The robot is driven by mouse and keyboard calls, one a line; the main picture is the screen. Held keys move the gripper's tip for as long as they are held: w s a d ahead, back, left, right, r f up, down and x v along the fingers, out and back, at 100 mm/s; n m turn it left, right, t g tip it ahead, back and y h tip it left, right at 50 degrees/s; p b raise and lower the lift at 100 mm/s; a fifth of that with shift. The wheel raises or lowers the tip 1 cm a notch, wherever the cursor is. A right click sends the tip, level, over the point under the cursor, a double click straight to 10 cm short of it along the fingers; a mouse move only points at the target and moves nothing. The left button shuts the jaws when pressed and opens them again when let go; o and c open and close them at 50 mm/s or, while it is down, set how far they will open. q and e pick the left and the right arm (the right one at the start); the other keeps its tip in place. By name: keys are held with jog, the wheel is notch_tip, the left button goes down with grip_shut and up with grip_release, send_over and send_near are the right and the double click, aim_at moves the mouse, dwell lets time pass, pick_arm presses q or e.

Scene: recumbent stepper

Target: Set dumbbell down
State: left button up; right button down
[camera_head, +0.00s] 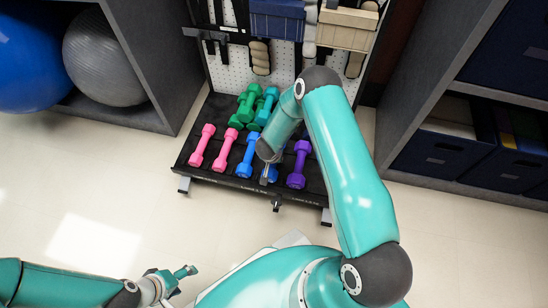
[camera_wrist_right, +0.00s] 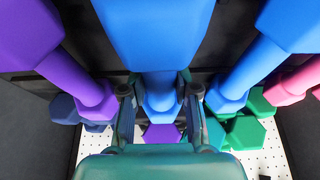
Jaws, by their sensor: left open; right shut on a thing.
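My right gripper (camera_head: 268,172) reaches down to the front row of a black dumbbell rack (camera_head: 232,183), and the arm hides much of it. In the right wrist view the gripper (camera_wrist_right: 160,100) is shut on the handle of a blue dumbbell (camera_wrist_right: 152,35), one finger on each side. That dumbbell (camera_head: 272,174) is mostly hidden in the head view, between another blue dumbbell (camera_head: 247,158) and a purple one (camera_head: 299,165). I cannot tell whether it touches the rack. My left gripper (camera_head: 187,271) is open and empty above the floor at lower left.
Two pink dumbbells (camera_head: 202,146) lie at the rack's left. A pegboard with hanging gear stands behind. Grey shelves (camera_head: 171,90) with exercise balls flank the left, and shelves with dark bins (camera_head: 440,158) flank the right. The front floor is clear.

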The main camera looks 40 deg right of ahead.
jog(key=shift+w, duration=0.1)
dwell(0.3)
jog(key=shift+f+b, duration=0.5)
jog(key=c, duration=0.9)
grip_release()
jog(key=shift+o, duration=0.6)
jog(key=shift+f, duration=0.1)
